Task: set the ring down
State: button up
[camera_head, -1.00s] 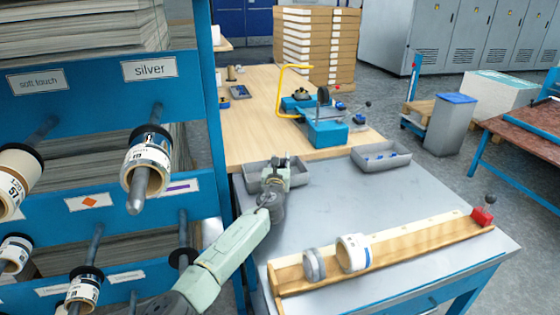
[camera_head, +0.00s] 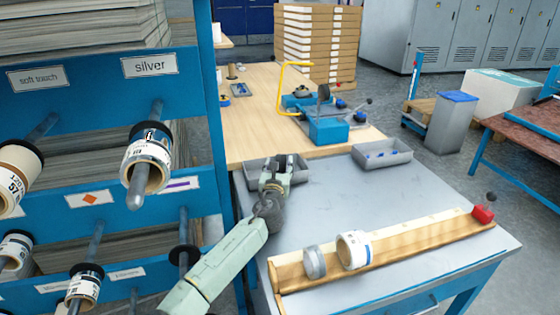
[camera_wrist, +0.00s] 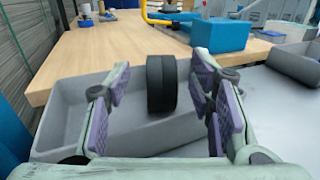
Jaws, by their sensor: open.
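The black ring (camera_wrist: 161,83) stands on edge at the grey tray (camera_wrist: 62,112), between my fingers in the wrist view. My gripper (camera_wrist: 161,75) is open, with a clear gap between the ring and each purple finger pad. The ring's lower edge appears to be at the tray's inside, but I cannot tell exactly what it touches.
A wooden trough (camera_head: 400,246) holds a grey ring (camera_head: 314,262) and a white roll (camera_head: 353,250) at the front. A second grey tray (camera_head: 382,155) stands to the right. A blue device (camera_head: 327,131) is behind. The middle of the grey bench (camera_head: 370,200) is clear.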

jog(key=shift+s+a, duration=0.1)
jog(key=shift+s, duration=1.35)
